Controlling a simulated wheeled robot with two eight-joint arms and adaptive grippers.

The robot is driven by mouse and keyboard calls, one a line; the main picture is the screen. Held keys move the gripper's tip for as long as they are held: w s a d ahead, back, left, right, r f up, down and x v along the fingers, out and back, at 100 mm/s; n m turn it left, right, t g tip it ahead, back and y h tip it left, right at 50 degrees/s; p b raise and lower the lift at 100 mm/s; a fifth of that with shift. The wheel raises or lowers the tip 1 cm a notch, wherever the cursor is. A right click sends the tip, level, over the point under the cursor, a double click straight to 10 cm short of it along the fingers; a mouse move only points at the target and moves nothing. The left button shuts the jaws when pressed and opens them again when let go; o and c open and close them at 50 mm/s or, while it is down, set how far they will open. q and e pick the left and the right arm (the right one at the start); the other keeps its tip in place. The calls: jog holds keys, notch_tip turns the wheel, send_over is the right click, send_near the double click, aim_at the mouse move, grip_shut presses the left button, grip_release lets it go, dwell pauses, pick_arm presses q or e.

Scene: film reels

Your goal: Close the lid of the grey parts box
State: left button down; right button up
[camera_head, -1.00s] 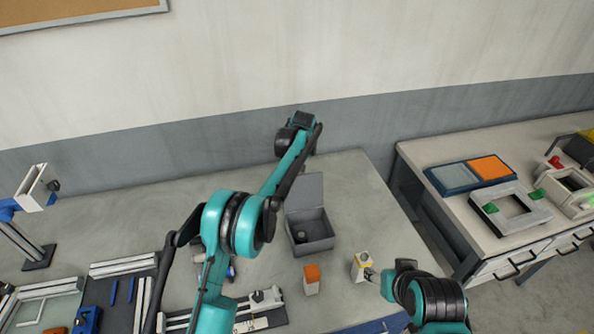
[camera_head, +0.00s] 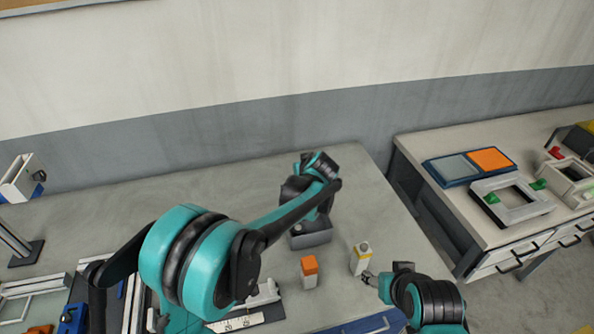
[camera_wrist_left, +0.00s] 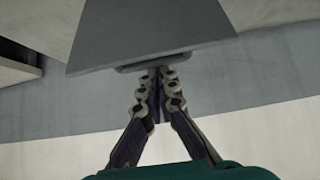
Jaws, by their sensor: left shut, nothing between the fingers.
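The grey parts box (camera_head: 312,238) stands on the bench in the head view, its front part showing. My left arm hides its back and lid there. In the left wrist view the lid (camera_wrist_left: 150,30) is a flat grey panel with a small lip along its edge. My left gripper (camera_wrist_left: 160,78) is shut and empty, its fingertips at or just short of that lip; I cannot tell whether they touch. My right gripper (camera_head: 369,277) is beside a white and yellow carton (camera_head: 361,257); its fingers are too small to read.
An orange-topped white block (camera_head: 309,272) stands in front of the box. Rails, a ruler and blue parts lie at the front left. A second bench (camera_head: 475,235) with trays and frames stands at the right, across a gap.

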pick_arm(q)
jog(key=s+d+f+t+b, duration=0.1)
jog(key=s+d+f+b, duration=0.1)
jog(key=s, duration=0.4)
jog(key=s+d+f+t+y+b, duration=0.1)
jog(key=s+d+f+t+b, duration=0.1)
jog(key=s+f+b, duration=0.3)
jog(key=shift+s+f+t+b, duration=0.2)
jog(key=shift+s+t+b, duration=0.1)
jog(key=shift+s+b, duration=0.55)
jog(key=shift+w, duration=0.1)
